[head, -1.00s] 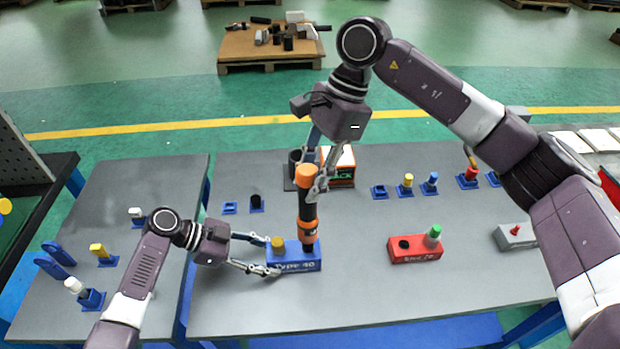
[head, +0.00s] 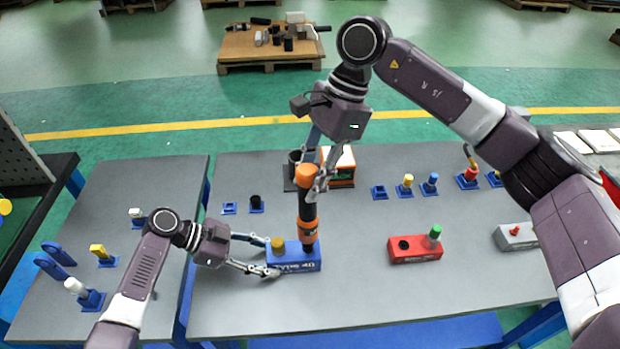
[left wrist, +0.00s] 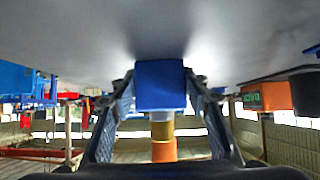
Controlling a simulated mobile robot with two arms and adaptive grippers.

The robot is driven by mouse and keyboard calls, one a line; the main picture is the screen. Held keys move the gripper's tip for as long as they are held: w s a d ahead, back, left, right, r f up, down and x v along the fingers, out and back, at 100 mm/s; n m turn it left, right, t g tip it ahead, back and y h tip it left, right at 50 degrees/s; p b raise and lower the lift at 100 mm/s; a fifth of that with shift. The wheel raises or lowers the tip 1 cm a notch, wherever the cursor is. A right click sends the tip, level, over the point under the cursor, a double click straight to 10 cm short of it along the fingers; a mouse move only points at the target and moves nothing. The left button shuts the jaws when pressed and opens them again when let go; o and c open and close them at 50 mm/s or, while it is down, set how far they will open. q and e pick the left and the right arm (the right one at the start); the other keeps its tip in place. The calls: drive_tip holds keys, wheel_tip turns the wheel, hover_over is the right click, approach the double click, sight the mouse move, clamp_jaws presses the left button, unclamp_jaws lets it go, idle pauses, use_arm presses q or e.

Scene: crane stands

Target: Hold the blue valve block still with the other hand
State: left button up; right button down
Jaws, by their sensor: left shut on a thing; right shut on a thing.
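The blue valve block (head: 306,266) stands on the grey table, with a yellow cap (head: 278,243) on its left part. My left gripper (head: 271,257) is shut on the block's left end, low at the table. In the left wrist view the block (left wrist: 160,85) sits between both fingers. My right gripper (head: 318,187) is shut on an orange and black tool (head: 307,212). The tool stands upright with its lower end at the right part of the block's top. The exact contact there is too small to tell.
A red block (head: 418,255) with a green-topped peg stands to the right, and a grey block (head: 514,237) farther right. Behind are a box (head: 342,168) and several small blue holders (head: 380,192). The front of the table is clear.

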sight(306, 169)
use_arm(q)
drive_tip(key=shift+r, duration=0.1)
use_arm(e)
drive_tip(key=shift+f, duration=0.1)
idle(0.3)
drive_tip(key=shift+r, duration=2.75)
use_arm(q)
drive_tip(key=o, duration=1.5)
drive_tip(key=shift+c, duration=0.2)
